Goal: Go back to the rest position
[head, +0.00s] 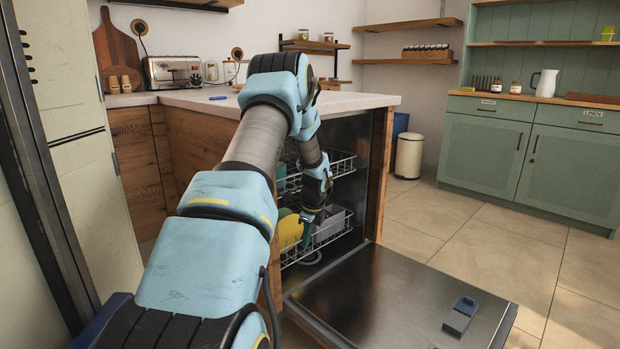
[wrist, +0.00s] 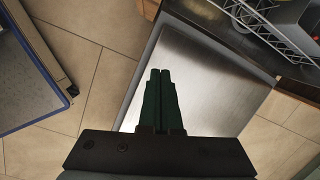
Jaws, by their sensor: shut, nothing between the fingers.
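My gripper (wrist: 160,72) is shut and empty in the wrist view, its two dark green fingers side by side. Below it is the bare metal inner face of the open dishwasher door (wrist: 206,62). In the head view my blue and grey arm reaches over to the dishwasher, and my gripper (head: 306,238) points down in front of the lower rack (head: 296,254). Its fingertips are small and partly lost against the rack there. A yellow plate (head: 289,229) stands in that rack, next to a grey basket (head: 333,226).
The dishwasher door (head: 385,300) lies folded down, with a small blue-grey item (head: 461,315) on it. A counter (head: 340,99) stands above the dishwasher. A bin (head: 408,155) and green cabinets (head: 540,155) stand behind. The tiled floor (head: 440,215) to the right is clear.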

